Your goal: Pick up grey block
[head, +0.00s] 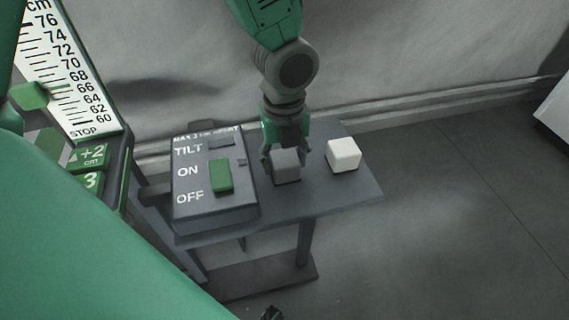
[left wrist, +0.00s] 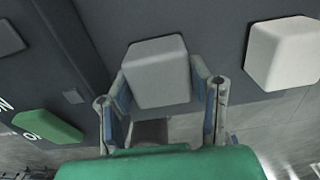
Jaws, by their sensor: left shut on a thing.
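The grey block (head: 287,167) is on or just over the small dark table, to the right of the switch box; I cannot tell whether a gap lies under it. My left gripper (head: 284,152) reaches down from above and is shut on the grey block. In the left wrist view the grey block (left wrist: 157,72) sits between the two fingers of the left gripper (left wrist: 160,98). My right gripper is not clearly in view.
A white block (head: 344,155) stands on the table (head: 325,197) right of the grey block. A switch box (head: 215,212) with a green switch (head: 221,177) stands at left. A height scale (head: 75,75) is at far left. Bare floor lies right of the table.

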